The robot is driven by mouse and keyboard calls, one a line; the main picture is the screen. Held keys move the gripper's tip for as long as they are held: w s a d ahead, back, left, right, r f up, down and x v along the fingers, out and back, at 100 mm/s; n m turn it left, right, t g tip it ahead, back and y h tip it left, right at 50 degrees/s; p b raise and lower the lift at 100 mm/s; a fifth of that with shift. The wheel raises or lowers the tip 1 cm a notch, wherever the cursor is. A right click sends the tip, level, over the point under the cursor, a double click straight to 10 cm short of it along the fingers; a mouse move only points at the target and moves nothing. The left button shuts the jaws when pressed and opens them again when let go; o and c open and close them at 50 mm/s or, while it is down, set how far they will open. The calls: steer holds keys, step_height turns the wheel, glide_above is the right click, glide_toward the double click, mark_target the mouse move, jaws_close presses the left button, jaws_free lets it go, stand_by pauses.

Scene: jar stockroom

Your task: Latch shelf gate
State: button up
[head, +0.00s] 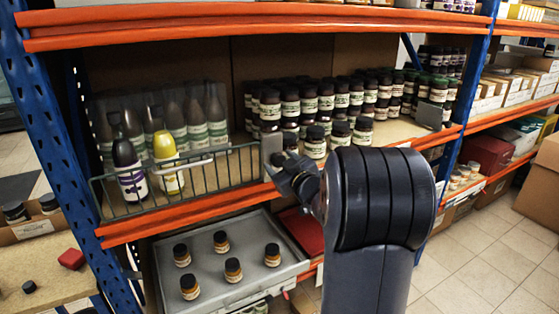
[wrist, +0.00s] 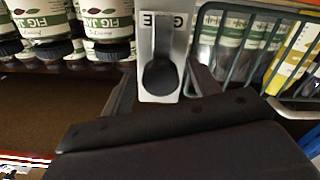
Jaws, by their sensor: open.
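The wire shelf gate (head: 190,182) stands across the left part of the shelf front, its right end beside a pale latch plate (head: 271,152). A light handle bar runs along its top. The wrist view shows the plate (wrist: 148,92) close up, with a grey lever ending in a dark round knob (wrist: 160,76). The gate's wires (wrist: 208,52) are beside it to the right. My gripper (head: 290,172) is at the plate in the head view. In the wrist view my gripper (wrist: 163,92) is open, its dark fingers either side of the knob. Whether they touch it I cannot tell.
Several dark-lidded jars (head: 315,140) stand right of the plate. Below, a grey tray (head: 212,291) holds several small jars. An orange beam (head: 190,212) edges the shelf.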

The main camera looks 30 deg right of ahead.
steer(key=shift+w, duration=0.45)
steer(key=c, duration=1)
